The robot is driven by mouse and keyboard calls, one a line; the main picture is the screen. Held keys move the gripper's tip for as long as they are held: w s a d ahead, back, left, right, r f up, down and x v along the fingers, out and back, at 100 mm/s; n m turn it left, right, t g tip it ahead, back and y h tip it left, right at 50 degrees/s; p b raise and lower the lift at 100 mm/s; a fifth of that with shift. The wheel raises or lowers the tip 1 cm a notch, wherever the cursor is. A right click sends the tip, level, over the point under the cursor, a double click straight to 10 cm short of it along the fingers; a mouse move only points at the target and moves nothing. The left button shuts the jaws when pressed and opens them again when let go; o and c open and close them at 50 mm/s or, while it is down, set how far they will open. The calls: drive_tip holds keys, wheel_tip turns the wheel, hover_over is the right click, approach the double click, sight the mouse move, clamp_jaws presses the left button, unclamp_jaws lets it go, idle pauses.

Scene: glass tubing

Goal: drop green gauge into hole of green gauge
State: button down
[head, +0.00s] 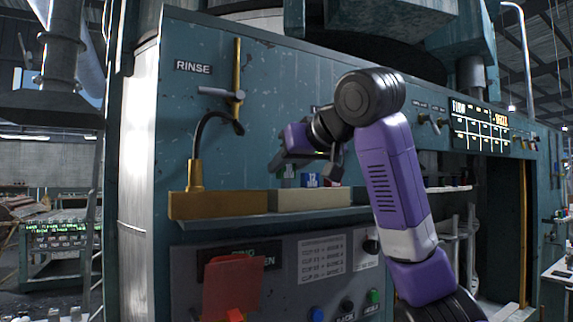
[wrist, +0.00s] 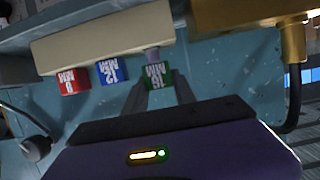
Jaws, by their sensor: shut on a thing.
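The green gauge (wrist: 157,76), marked 16 MM, is between the two fingers of my gripper (wrist: 158,88) in the wrist view. My gripper is shut on it. A grey pin (wrist: 152,55) shows between the green head and the cream block (wrist: 100,38); I cannot tell whether its tip is inside a hole. The hole itself is hidden. In the head view my gripper (head: 284,163) is over the left part of the cream block (head: 310,201). The blue gauge (wrist: 111,71), marked 12 MM, and the red gauge (wrist: 72,81), marked 8 MM, stand at the block beside it.
The block rests on a ledge (head: 260,219) of the teal machine. Left of it in the head view are a brass box (head: 215,206) and a curved black hose (head: 197,140). A red flap (head: 232,285) and a control panel (head: 325,262) are below the ledge.

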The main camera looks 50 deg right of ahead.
drive_tip(key=shift+f+b, duration=0.6)
drive_tip(key=shift+f, duration=0.3)
drive_tip(key=c, duration=0.9)
unclamp_jaws()
drive_tip(key=shift+b+v, duration=0.95)
drive_tip(key=shift+v, duration=3)
